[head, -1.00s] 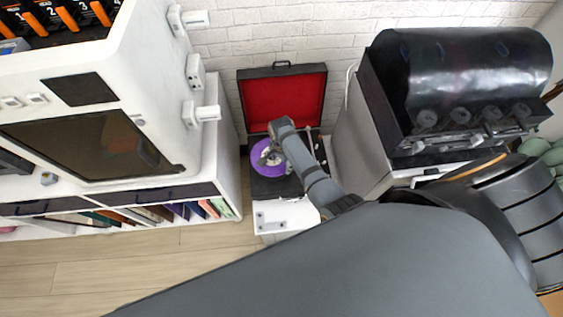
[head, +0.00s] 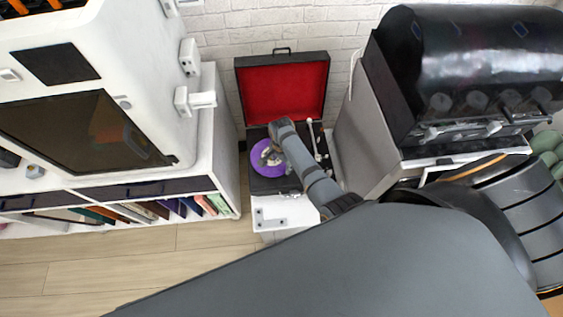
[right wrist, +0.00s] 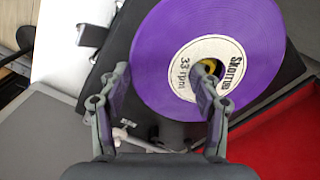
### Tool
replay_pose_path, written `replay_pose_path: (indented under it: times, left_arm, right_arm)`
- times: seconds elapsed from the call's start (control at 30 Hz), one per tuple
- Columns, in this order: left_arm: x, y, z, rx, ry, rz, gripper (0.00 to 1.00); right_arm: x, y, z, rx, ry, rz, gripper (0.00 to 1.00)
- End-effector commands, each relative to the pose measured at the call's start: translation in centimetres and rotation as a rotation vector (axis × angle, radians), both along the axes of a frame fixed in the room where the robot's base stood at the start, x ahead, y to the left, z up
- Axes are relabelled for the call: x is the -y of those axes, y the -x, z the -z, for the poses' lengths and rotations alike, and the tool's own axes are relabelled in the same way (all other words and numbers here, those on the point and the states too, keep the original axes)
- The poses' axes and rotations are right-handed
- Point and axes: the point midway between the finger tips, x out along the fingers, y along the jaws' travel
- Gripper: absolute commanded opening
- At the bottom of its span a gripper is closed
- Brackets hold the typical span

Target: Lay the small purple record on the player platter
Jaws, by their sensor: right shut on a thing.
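The small purple record (head: 268,171) is over the deck of the record player (head: 280,186) in the head view. In the right wrist view the record (right wrist: 165,62) shows its cream label face-on. My right gripper (head: 270,154) is shut on the record; in the wrist view its fingers (right wrist: 155,92) are at the rim and near the centre hole. The platter is hidden under the record, and I cannot tell whether the record touches it. My left gripper is not in view.
The player's red-lined lid (head: 286,88) stands open at the back. A tonearm (head: 316,140) is at the deck's right side. A white cabinet (head: 222,125) stands left, and a grey unit with a black hooded machine (head: 470,70) stands right.

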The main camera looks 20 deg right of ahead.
Motion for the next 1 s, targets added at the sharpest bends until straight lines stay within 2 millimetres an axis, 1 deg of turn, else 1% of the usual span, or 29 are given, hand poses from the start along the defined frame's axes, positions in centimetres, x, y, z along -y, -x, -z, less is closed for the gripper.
replay_pose_path:
  times: [0.23, 0.5, 1.0]
  left_arm:
    - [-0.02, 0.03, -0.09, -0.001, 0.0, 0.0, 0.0]
    - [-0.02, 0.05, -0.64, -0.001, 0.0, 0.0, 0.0]
    - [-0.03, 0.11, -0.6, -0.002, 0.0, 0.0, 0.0]
  right_arm:
    - [0.02, -0.01, -0.05, 0.0, 0.0, 0.0, 0.13]
    - [0.03, -0.01, -0.1, 0.0, 0.0, 0.0, 0.13]
    - [0.03, 0.0, -0.01, 0.0, 0.0, 0.0, 0.13]
